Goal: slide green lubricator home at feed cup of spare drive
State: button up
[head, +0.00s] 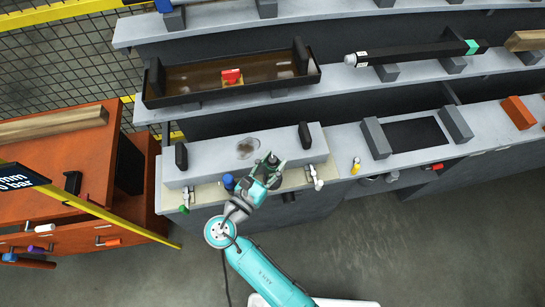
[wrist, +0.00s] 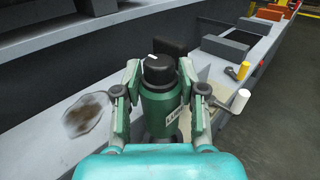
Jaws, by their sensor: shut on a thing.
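The green lubricator (wrist: 160,106), with a black cap (wrist: 157,70) and a pale label, stands roughly upright between the fingers of my gripper (wrist: 158,98) in the wrist view. Both fingers press on its sides. In the head view my gripper (head: 266,172) is over the front edge of the grey bench (head: 205,150), and the lubricator is mostly hidden there apart from its dark cap. The lubricator's lower end is hidden by my gripper and wrist. I cannot make out the feed cup, nor tell which part is the spare drive.
A blue knob (head: 228,182) is close left of my gripper. A white-handled lever (head: 315,178) is close right; its handle also shows in the wrist view (wrist: 241,101). Black blocks (head: 305,135) stand on the bench. A dark stain (head: 247,148) marks its top. The floor in front is clear.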

aim_at(269, 177)
jog(key=shift+f, duration=1.3)
jog(key=shift+f, duration=1.85)
dwell(0.4)
jog(key=o, duration=1.3)
jog(key=shift+v, duration=3.75)
